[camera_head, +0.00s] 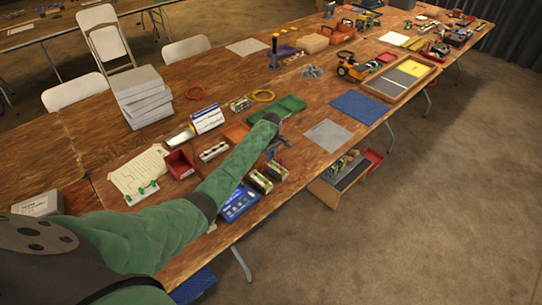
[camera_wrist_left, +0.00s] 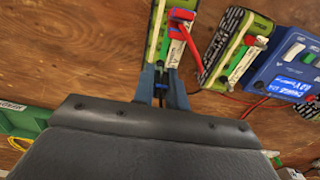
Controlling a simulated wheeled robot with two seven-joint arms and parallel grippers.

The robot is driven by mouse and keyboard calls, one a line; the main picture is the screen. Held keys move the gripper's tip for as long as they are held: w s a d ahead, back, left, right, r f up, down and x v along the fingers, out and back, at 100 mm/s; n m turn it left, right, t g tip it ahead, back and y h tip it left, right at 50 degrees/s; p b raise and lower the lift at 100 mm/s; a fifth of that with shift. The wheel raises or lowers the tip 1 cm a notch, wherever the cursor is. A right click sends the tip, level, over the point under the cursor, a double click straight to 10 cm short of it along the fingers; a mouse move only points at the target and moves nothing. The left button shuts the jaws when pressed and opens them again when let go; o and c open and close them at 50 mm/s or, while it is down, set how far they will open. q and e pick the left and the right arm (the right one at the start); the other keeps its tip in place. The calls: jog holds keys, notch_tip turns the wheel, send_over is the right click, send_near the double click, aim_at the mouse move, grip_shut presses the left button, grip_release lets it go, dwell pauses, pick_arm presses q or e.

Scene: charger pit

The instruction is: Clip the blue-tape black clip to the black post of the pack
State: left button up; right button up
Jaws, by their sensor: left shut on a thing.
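My left gripper (camera_wrist_left: 161,82) is shut on a small black clip with blue tape (camera_wrist_left: 160,88), held between its two grey fingers. In the head view the left gripper (camera_head: 273,154) is beside the battery packs, partly behind my green sleeve. The nearer pack (camera_wrist_left: 165,42) lies just beyond the fingertips in the wrist view; a red clip (camera_wrist_left: 182,15) is at its far end. I cannot make out its black post, or whether the held clip touches the pack. My right gripper is not in view.
A second pack (camera_wrist_left: 224,50) lies beside the first, then a blue charger (camera_wrist_left: 290,68) with a lit screen. The charger also shows in the head view (camera_head: 240,203), near the table's front edge. A green tray (camera_head: 291,106) and a grey mat (camera_head: 328,134) lie farther along.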

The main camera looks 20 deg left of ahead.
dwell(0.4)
pick_arm(q)
jog(key=o, duration=0.8)
jog(key=shift+o, duration=0.4)
jog(key=shift+o, duration=0.9)
jog(key=shift+r, duration=3.75)
